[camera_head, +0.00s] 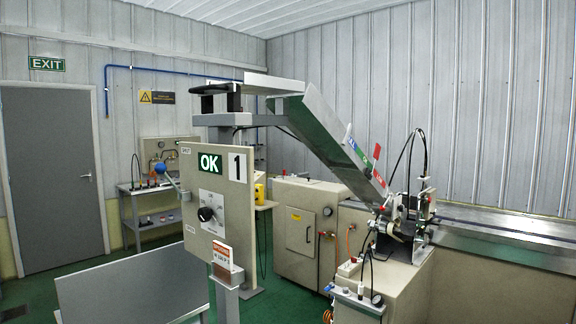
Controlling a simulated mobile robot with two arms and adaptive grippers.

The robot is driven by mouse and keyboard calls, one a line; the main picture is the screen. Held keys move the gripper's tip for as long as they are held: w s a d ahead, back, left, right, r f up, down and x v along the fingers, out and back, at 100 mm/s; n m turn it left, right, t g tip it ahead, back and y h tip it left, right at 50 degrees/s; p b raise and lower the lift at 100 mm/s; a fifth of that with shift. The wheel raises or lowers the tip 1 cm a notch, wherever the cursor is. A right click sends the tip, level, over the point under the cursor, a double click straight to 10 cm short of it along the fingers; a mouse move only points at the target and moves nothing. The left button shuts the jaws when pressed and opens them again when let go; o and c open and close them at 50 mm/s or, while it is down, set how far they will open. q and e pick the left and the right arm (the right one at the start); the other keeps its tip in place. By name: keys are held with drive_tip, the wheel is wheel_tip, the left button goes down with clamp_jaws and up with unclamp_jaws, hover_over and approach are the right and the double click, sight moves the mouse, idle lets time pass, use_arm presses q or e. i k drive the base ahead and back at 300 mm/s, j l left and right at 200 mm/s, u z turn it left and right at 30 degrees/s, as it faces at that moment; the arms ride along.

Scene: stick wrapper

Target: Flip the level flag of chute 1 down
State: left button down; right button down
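The panel of chute 1 (217,215) stands left of centre, with a large "1" plate (237,166) and a green-lit "OK" sign (209,163). Behind it, the sloping metal chute (318,125) runs down to the right. Neither of my grippers is in view.
A grey table (130,287) is at the front left. Green floor shows between the panel post and the cabinet (297,230).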

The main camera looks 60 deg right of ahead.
sight(377, 146)
drive_tip(key=z, duration=2.5)
